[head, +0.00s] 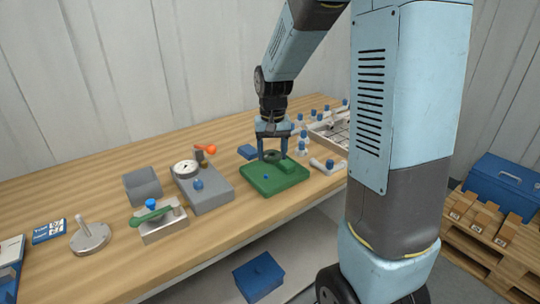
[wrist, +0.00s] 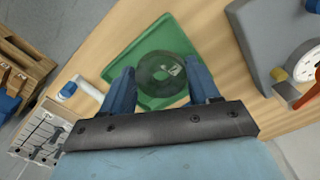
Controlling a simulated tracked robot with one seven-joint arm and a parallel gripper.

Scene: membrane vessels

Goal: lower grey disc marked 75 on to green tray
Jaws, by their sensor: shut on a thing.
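The grey disc (head: 271,156) is dark and round with an opening in its middle. In the wrist view the disc (wrist: 152,82) lies between my two blue fingers, with a pale mark too small to read. My gripper (head: 272,152) points down and is shut on the disc; it also shows in the wrist view (wrist: 160,73). The green tray (head: 283,184) lies on the bench right under the disc, and fills the background behind it in the wrist view (wrist: 120,58). I cannot tell whether the disc touches the tray or hangs just above it.
A grey block with a gauge (head: 185,168) and an orange-handled valve (head: 205,150) stands left of the tray. White fittings with blue caps (head: 326,165) lie close on its right. A small blue block (head: 247,151) is behind it. The bench's front edge is near.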

